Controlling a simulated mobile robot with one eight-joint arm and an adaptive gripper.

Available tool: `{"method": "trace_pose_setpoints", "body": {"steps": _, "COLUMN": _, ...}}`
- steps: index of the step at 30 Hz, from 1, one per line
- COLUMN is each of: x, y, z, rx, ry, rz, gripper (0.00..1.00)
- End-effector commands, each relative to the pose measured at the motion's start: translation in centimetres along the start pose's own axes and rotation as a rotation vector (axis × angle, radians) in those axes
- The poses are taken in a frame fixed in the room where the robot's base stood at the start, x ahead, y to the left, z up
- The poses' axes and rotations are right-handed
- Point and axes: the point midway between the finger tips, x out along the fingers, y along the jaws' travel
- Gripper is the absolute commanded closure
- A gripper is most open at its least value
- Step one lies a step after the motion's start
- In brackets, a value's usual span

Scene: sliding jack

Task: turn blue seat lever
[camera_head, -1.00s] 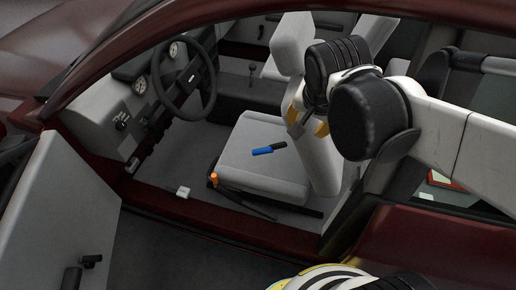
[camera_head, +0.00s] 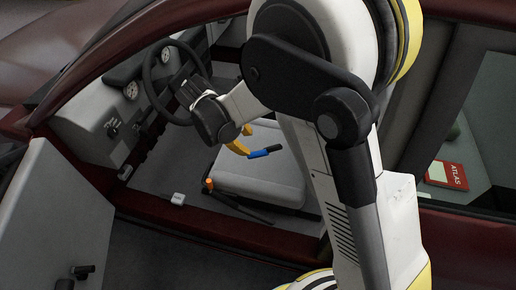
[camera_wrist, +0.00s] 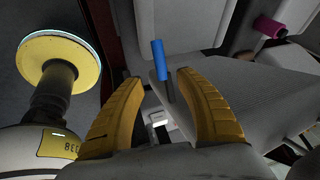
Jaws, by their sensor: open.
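The blue lever (camera_head: 258,154) has a blue sleeve and a dark shaft and shows over the light grey front seat cushion (camera_head: 262,182). My gripper (camera_head: 246,143) is inside the car with yellow fingers pointing at the seat, close to the blue end. In the wrist view the blue lever (camera_wrist: 159,58) stands nearly upright in the picture, its dark shaft between my two spread fingertips (camera_wrist: 160,80). The fingers are open and grip nothing. I cannot tell whether either finger touches the lever. My arm hides the seat back in the head view.
A dark lever with an orange tip (camera_head: 209,184) lies along the seat's outer side. The steering wheel (camera_head: 150,88) is close beyond my wrist. The dark red door sill (camera_head: 165,214) runs in front. A red atlas (camera_head: 446,174) lies at right. A magenta cylinder (camera_wrist: 268,27) shows in the wrist view.

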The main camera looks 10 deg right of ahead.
Motion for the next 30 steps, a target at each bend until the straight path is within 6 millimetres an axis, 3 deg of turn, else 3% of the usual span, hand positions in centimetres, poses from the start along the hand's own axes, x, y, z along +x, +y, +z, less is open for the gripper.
{"method": "trace_pose_setpoints", "body": {"steps": 15, "x": 9.1, "y": 0.0, "z": 0.1, "rx": 0.002, "ry": 0.0, "rz": 0.0, "gripper": 0.58}}
{"method": "trace_pose_setpoints", "body": {"steps": 21, "x": 10.5, "y": 0.0, "z": 0.0, "rx": 0.001, "ry": -0.001, "rz": -0.001, "gripper": 0.58}}
{"method": "trace_pose_setpoints", "body": {"steps": 29, "x": 10.5, "y": 0.0, "z": 0.0, "rx": 0.001, "ry": -0.001, "rz": -0.001, "gripper": 0.58}}
{"method": "trace_pose_setpoints", "body": {"steps": 30, "x": 10.5, "y": 0.0, "z": 0.0, "rx": 0.001, "ry": -0.001, "rz": -0.001, "gripper": 0.65}}
